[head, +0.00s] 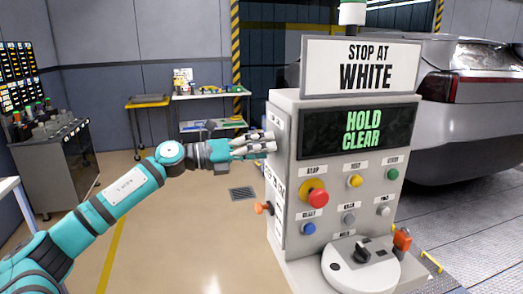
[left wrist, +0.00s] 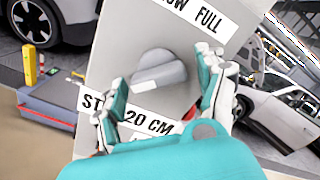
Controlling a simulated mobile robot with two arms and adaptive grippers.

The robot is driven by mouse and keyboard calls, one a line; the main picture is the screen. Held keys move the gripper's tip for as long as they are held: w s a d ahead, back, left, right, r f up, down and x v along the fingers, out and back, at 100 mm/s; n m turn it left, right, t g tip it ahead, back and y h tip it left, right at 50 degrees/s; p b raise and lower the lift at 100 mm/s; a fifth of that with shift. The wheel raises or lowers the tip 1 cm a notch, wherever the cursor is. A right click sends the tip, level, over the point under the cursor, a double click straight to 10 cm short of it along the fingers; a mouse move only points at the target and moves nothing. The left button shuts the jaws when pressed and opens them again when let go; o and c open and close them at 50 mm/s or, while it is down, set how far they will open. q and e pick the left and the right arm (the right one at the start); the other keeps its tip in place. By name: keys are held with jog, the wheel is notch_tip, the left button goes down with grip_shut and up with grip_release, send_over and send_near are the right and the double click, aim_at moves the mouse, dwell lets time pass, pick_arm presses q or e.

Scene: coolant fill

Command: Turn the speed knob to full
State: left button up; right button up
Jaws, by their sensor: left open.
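The speed knob (left wrist: 158,72) is a round grey dial with a raised bar, on the narrow left side of the grey control console (head: 283,190). A label reading "OW FULL" (left wrist: 195,18), partly cut off, sits above it in the left wrist view. My left gripper (head: 268,142) reaches the console's side in the head view and hides the knob there. In the left wrist view its open fingers (left wrist: 163,72) stand on both sides of the knob, apart from it as far as I can see. My right gripper is in neither view.
An orange knob (head: 264,208) sticks out lower on the console's side. The front has a red mushroom button (head: 314,195), a screen reading "HOLD CLEAR" (head: 361,130) and a black selector (head: 362,251). A silver car (head: 460,110) stands behind.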

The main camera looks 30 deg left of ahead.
pick_arm(q)
jog(key=shift+a, duration=0.1)
jog(key=v, duration=1.2)
dwell(0.4)
dwell(0.5)
